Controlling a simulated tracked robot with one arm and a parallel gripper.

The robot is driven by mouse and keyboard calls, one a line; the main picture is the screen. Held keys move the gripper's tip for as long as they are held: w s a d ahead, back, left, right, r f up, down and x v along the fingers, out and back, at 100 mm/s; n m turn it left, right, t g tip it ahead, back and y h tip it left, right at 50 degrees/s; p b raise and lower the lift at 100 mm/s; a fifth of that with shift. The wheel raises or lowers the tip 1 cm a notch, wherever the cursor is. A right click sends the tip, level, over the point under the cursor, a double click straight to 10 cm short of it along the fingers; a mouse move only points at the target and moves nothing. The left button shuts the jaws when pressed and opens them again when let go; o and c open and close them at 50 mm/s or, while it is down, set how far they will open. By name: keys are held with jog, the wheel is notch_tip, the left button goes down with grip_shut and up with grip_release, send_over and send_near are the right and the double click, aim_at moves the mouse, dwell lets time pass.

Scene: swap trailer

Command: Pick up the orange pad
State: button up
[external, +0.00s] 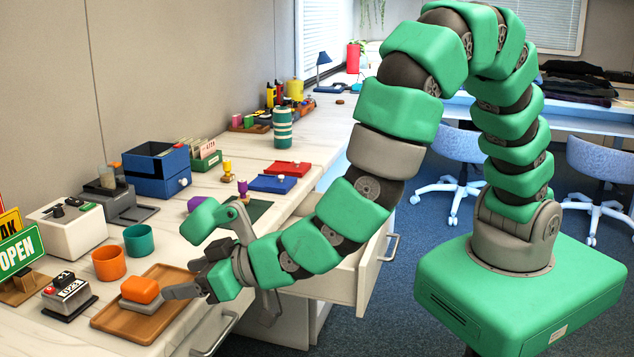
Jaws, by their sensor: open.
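The orange pad (144,289) sits on a grey base on the wooden tray (158,327), near the front of the counter. My gripper (182,255) is open, with one finger low at the right side of the pad's base and the other raised above and behind. Its lower finger is close to the base; I cannot tell whether it touches. Nothing shows between the fingers. The tray's right part is partly covered by my gripper.
An orange cup (108,264) and a teal cup (139,241) stand behind the tray. A numbered stamp (69,296) and an OPEN sign (18,254) stand to its left. An open drawer (335,277) juts out below the counter at right.

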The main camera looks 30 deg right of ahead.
aim_at(146, 284)
jog(key=b+x, duration=0.1)
jog(key=x, duration=0.8)
jog(key=shift+w+a+b, duration=0.1)
jog(key=shift+w+b, duration=0.1)
jog(key=shift+b, duration=0.2)
jog(key=c, duration=1)
